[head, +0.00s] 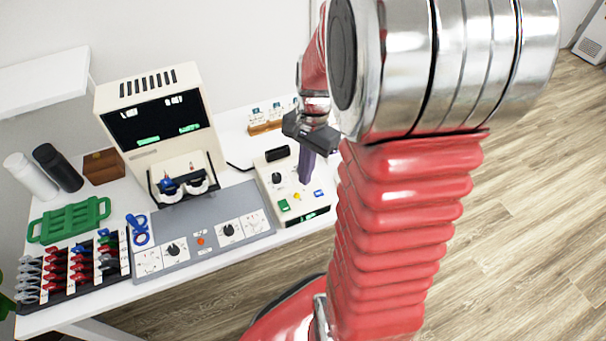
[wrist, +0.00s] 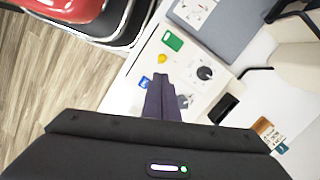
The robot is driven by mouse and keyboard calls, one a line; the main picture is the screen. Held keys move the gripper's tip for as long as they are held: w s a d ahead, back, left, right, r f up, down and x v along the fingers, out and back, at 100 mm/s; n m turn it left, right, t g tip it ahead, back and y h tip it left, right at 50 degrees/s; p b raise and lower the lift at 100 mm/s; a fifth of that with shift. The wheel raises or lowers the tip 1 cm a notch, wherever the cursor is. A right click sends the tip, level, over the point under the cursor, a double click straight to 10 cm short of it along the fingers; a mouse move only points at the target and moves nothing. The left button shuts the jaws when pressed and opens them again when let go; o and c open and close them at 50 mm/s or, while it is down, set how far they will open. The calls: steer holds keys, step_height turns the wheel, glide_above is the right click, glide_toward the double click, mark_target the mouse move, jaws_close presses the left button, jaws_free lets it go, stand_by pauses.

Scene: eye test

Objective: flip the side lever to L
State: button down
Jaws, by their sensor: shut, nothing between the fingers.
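The beige control box (head: 262,190) stands at the right end of the desk. It bears a black dial knob (head: 277,178), a green button (head: 284,205), a small yellow knob or lever (head: 297,196) and a blue button (head: 318,193). In the wrist view, a small grey fitting (wrist: 184,101) on the box top is partly hidden beside my fingers. It may be the side lever; its setting and any L mark are not readable. My gripper (head: 304,181) is shut and empty, pointing down over the box. In the wrist view its purple fingers (wrist: 161,80) overlap the box; contact cannot be told.
A grey panel (head: 183,213) with dials and a red knob (head: 201,241) lies left of the box. The eye-test machine (head: 160,110) stands behind it. A black bar (head: 277,153) sits at the box's back. A wooden rack (head: 266,127) stands behind.

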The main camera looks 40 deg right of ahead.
step_height(320, 180, up, 11)
steer(key=w+a, duration=0.1)
steer(key=w, duration=0.2)
steer(key=shift+a, duration=0.2)
steer(key=shift+f, duration=0.15)
stand_by(0.4)
steer(key=s+a+r+n+t+h, duration=0.1)
steer(key=s+a+r+n+t, duration=0.1)
steer(key=a+n, duration=0.5)
steer(key=s+a+r+n+t, duration=0.3)
steer(key=s+a+n+t, duration=0.1)
steer(key=s+a+n, duration=0.2)
steer(key=shift+s+a+n+h, duration=0.4)
steer(key=shift+s+n, duration=0.3)
steer(key=shift+n, duration=0.4)
